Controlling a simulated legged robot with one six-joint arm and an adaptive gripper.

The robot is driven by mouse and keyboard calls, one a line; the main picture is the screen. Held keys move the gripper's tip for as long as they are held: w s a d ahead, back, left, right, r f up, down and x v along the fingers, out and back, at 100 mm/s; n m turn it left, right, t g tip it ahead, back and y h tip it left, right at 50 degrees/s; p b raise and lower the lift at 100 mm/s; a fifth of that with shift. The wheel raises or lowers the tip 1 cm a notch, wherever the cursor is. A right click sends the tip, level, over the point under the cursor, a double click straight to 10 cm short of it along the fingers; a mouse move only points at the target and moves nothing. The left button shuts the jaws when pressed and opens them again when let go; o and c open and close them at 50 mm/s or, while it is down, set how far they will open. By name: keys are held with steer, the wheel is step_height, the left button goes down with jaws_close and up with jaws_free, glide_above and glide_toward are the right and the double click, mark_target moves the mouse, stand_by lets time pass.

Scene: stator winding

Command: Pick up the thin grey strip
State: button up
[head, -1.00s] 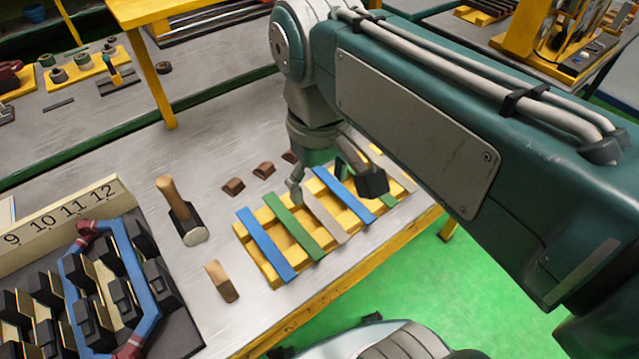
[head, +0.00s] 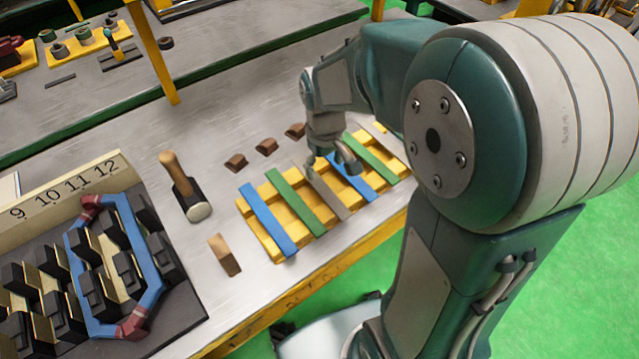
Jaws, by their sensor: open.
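A thin grey strip (head: 331,196) lies across a yellow rack (head: 276,252), between a green strip (head: 301,203) and a blue strip (head: 361,187). My gripper (head: 333,168) is open and empty, over the far end of this grey strip. One finger shows close to the strip's far end and the other over the blue strip to its right. I cannot tell whether the fingers touch anything.
Another blue strip (head: 267,218) and green strip (head: 375,158) lie on the rack. A mallet (head: 184,188), a wooden block (head: 225,254) and small brown blocks (head: 266,147) stand nearby. A numbered stator fixture (head: 62,203) is at left. The table's yellow front edge (head: 300,299) is close to the rack.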

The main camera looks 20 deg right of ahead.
mark_target(322, 189)
steer(key=f, duration=0.5)
steer(key=shift+s+a+f, duration=0.15)
steer(key=shift+a+f, duration=0.1)
steer(key=shift+f, duration=0.15)
steer(key=c, duration=1.1)
